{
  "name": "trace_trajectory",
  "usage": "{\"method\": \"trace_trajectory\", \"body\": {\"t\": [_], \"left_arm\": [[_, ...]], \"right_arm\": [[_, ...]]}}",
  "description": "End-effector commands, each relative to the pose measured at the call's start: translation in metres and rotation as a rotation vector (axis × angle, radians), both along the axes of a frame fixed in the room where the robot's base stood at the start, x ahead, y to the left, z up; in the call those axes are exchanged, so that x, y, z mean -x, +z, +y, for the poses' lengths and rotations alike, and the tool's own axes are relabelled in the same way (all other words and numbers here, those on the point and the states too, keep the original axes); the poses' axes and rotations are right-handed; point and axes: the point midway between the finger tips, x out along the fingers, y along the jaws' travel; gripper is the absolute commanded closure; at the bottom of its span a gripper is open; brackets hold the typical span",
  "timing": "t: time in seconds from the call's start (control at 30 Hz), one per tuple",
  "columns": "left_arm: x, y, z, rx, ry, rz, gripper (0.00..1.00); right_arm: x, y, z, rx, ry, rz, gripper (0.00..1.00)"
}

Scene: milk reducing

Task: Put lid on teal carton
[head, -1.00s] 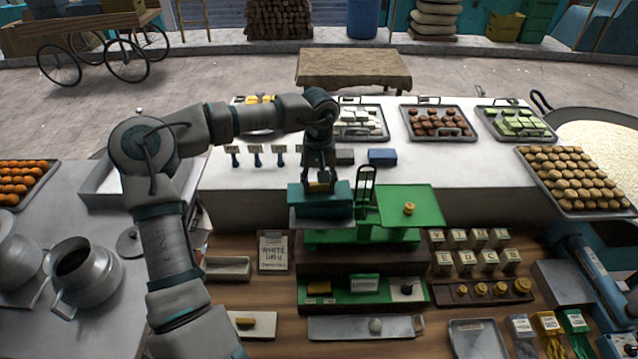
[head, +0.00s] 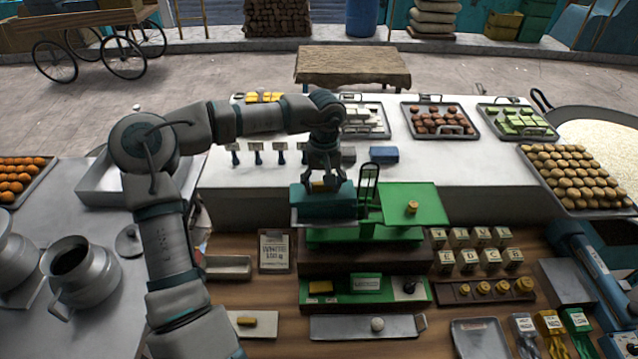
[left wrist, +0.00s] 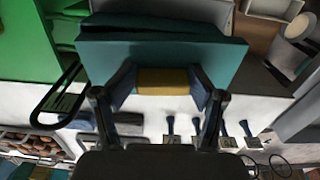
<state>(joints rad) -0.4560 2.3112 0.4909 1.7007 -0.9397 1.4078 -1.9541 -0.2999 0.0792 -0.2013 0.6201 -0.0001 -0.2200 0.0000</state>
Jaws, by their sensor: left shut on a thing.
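The teal carton (head: 323,207) sits on the left pan of the green balance scale (head: 365,236). My left gripper (head: 321,186) is directly above it, pointing down, with its fingers shut on a small yellow block (head: 319,186) at the top of the teal piece. In the left wrist view, the yellow block (left wrist: 163,81) is between the two fingertips, against the teal surface (left wrist: 160,52). A step shows along the teal piece's far edge; I cannot tell whether this is the lid's seam or whether the lid is fully seated. My right gripper is not in view.
The scale's right pan (head: 408,196) holds a small brass weight (head: 412,207). The scale's upright loop (head: 368,184) stands close to the right of the carton. A blue block (head: 384,154) and trays of sweets (head: 440,122) are on the white counter behind.

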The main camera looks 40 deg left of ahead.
Motion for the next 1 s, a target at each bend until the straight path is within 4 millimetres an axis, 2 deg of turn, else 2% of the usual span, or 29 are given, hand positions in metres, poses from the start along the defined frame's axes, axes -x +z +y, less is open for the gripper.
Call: {"method": "trace_trajectory", "body": {"t": [0.03, 0.27, 0.3, 0.4, 1.0], "left_arm": [[0.0028, -0.0075, -0.0034, 0.009, -0.003, 0.017, 0.6], [0.0024, -0.0065, -0.0047, 0.008, -0.004, 0.014, 0.58], [0.0024, -0.0064, -0.0047, 0.008, -0.004, 0.014, 0.21], [0.0023, -0.0056, -0.0044, 0.008, -0.004, 0.013, 0.0], [0.0013, -0.0008, 0.0025, 0.008, -0.003, 0.004, 0.0]], "right_arm": [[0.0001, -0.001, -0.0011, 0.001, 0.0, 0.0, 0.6], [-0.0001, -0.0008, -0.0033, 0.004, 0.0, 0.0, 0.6], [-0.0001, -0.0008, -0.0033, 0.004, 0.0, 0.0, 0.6], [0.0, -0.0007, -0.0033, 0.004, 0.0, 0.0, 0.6], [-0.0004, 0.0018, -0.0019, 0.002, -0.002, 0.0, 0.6]]}}
